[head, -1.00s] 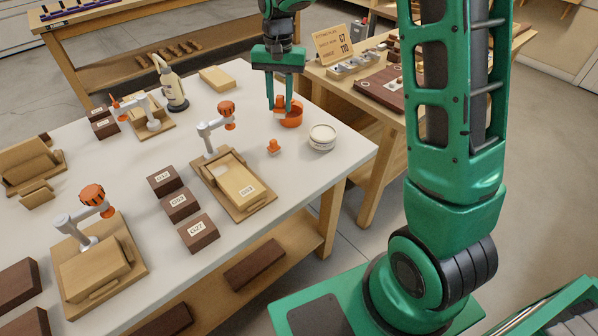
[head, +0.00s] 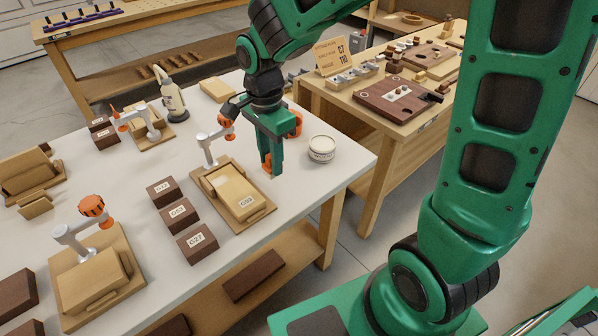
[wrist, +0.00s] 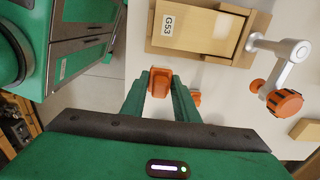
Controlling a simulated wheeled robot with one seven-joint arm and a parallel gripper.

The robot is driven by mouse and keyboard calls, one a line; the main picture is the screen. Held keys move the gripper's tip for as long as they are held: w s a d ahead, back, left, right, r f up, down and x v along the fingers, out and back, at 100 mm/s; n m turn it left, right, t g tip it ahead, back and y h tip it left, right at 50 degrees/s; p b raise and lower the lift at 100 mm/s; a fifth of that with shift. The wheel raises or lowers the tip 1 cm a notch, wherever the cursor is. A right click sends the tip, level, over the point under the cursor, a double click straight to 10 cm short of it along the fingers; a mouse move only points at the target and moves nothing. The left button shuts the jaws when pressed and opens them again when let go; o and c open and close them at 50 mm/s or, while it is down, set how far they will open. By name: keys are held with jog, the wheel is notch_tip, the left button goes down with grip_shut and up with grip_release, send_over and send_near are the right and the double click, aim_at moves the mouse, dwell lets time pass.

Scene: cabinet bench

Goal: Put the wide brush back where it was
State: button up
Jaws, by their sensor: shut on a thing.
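My gripper (head: 271,168) is low over the white table, its fingers shut on a small orange piece (wrist: 158,82). In the head view only a sliver of the piece shows between the fingers. I cannot tell for sure that it is the wide brush; no bristles show. An orange cup (head: 297,121) stands behind my gripper, partly hidden by it. A bit of orange, likely the cup, also shows beside the right finger in the wrist view (wrist: 195,97).
A white round tin (head: 321,148) stands right of my gripper. The wooden fixture (head: 222,172) with the G53 block and an orange-knobbed clamp (head: 224,126) is close on the left. Dark labelled blocks (head: 178,213) lie further left. The table's right edge is near.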

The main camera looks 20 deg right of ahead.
jog(key=d+f, duration=0.1)
jog(key=d, duration=0.1)
jog(key=w+d+f, duration=0.1)
jog(key=d+f, duration=0.1)
jog(key=d, duration=0.1)
jog(key=d+f, duration=0.1)
jog(key=d, duration=0.1)
jog(key=shift+w+d+f, duration=0.15)
jog(key=shift+w+f, duration=0.1)
jog(key=shift+w, duration=0.15)
jog(key=shift+f, duration=2)
jog(key=shift+f, duration=0.1)
jog(key=o, duration=0.9)
notch_tip(320, 180, up, 12)
jog(key=shift+r, duration=0.15)
